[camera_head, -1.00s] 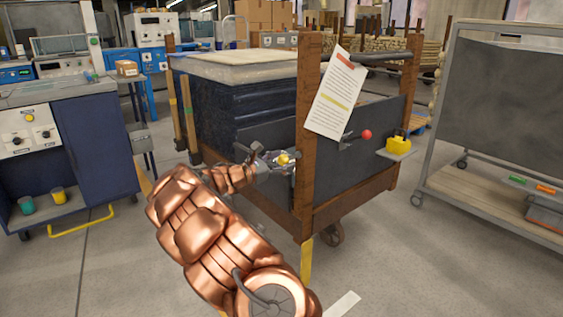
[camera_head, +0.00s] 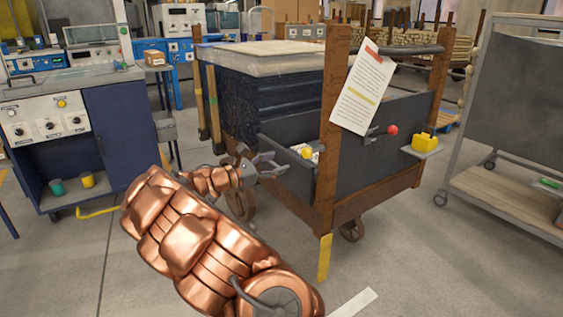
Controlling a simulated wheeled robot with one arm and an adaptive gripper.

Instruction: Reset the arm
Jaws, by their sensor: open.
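My copper-coloured arm reaches up from the bottom of the head view. My gripper (camera_head: 279,166) is at its end, with its grey fingers apart and nothing visible between them. It is in front of the left end of a dark grey bin (camera_head: 370,150) on a wooden-post cart (camera_head: 333,130). A small yellow item (camera_head: 306,152) and something pale show inside the bin's left end, just right of the gripper. The gripper looks apart from them.
A sheet of paper (camera_head: 360,88) hangs on the cart's near post. A yellow padlock-like object (camera_head: 424,141) sits on a small ledge at right. A blue-grey workbench (camera_head: 110,130) stands left and a shelf rack (camera_head: 515,120) right. Open floor lies between bench and cart.

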